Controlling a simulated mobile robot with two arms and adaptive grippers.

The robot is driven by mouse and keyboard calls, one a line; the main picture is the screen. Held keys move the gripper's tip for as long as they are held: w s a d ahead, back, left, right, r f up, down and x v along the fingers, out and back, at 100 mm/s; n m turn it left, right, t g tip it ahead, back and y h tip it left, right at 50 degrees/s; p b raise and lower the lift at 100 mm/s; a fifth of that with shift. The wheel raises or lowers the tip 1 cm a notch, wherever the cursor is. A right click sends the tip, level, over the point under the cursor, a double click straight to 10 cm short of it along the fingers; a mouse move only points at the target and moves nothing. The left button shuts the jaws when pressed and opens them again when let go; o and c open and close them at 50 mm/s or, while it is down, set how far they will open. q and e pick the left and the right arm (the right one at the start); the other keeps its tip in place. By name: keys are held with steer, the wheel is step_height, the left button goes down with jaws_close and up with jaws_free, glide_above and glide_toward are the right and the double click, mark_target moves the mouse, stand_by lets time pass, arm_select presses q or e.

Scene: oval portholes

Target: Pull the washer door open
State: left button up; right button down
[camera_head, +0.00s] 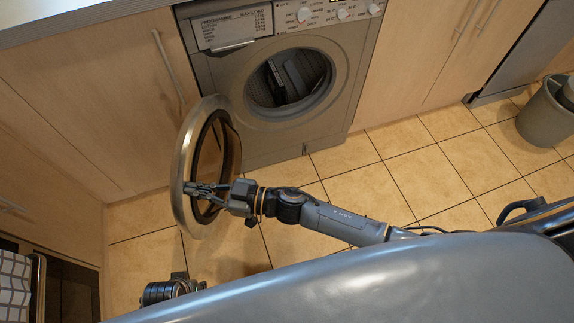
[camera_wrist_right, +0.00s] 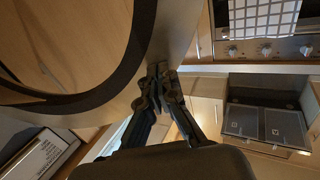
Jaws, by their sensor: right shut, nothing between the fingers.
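The washer (camera_head: 330,100) is a grey front-loader built in under the counter, with its round drum opening uncovered and dark items inside. Its round door (camera_head: 183,165), a silver ring with a dark inner rim, stands swung wide out to the left of the opening. My right gripper (camera_head: 192,190) is at the inner side of the door ring, near its lower part. In the right wrist view the fingers (camera_wrist_right: 158,75) are closed together beside the door rim (camera_wrist_right: 165,35), with nothing seen between them. Whether they touch the door is unclear. My left gripper does not show clearly.
Wooden cabinets (camera_head: 90,100) flank the washer, with a bar handle (camera_head: 168,62) behind the door. A grey bin (camera_head: 545,115) stands at the far right. An oven with a checked towel (camera_head: 14,285) is at lower left. Tiled floor (camera_head: 400,165) is clear before the washer.

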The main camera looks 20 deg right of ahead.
mark_target(174, 187)
steer(key=a, duration=0.1)
steer(key=w+a+m+t+h, duration=0.1)
steer(key=a, duration=0.1)
steer(key=shift+w+a+t, duration=0.2)
steer(key=shift+a+t, duration=0.1)
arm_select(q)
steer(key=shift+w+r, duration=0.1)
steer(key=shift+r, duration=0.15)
arm_select(e)
steer(key=shift+w+a+m+t, duration=0.4)
steer(key=shift+w+a, duration=0.15)
steer(key=shift+a, duration=0.35)
